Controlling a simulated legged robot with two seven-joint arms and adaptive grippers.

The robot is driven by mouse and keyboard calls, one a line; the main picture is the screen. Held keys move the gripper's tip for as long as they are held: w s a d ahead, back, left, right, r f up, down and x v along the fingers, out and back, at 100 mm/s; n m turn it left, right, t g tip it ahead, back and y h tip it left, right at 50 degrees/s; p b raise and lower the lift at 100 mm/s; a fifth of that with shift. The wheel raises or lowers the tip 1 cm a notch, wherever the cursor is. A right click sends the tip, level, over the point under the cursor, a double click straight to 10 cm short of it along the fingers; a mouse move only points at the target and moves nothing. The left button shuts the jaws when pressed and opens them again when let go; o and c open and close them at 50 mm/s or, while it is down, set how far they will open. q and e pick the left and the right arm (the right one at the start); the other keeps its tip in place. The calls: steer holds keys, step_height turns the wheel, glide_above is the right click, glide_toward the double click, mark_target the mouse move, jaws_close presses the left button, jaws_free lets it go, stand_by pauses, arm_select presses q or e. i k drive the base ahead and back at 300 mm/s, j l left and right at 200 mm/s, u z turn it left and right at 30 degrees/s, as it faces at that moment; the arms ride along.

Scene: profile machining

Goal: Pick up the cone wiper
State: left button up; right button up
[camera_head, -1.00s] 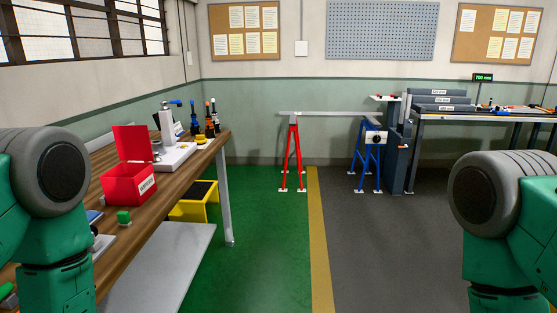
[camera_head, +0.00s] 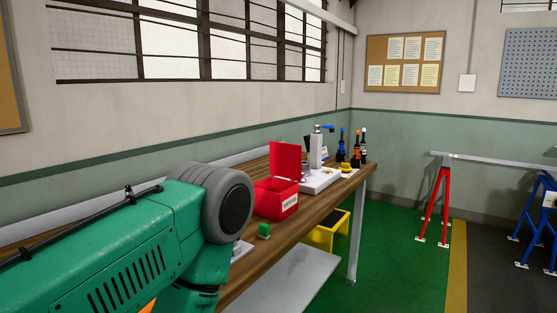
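I cannot pick out the cone wiper for certain. Several dark upright items with blue, orange and white tops (camera_head: 357,149) stand at the far end of the wooden workbench (camera_head: 290,228); they are too small to identify. My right arm and gripper are also out of view.
A grey device on a white base (camera_head: 318,180) stands behind the red box. A yellow bin (camera_head: 326,231) is under the bench, above a grey lower shelf (camera_head: 285,280). Red trestle legs (camera_head: 434,205) stand to the right. The green floor (camera_head: 395,265) between is clear.

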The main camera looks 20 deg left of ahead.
mark_target(263, 229)
steer(key=i+l+u, duration=0.2)
steer(key=i+u, duration=0.2)
steer(key=i+l+u, duration=1.15)
steer(key=l, duration=0.2)
steer(key=i+l+u, duration=0.25)
steer(key=l+u, duration=0.15)
steer(key=i+l+u, duration=0.15)
steer(key=l+u, duration=0.25)
steer(key=l, duration=0.25)
steer(key=i+l+u, duration=0.1)
steer(key=l+u, duration=0.35)
steer(key=l, duration=0.15)
steer(key=l+u, duration=0.4)
steer(key=l, duration=0.2)
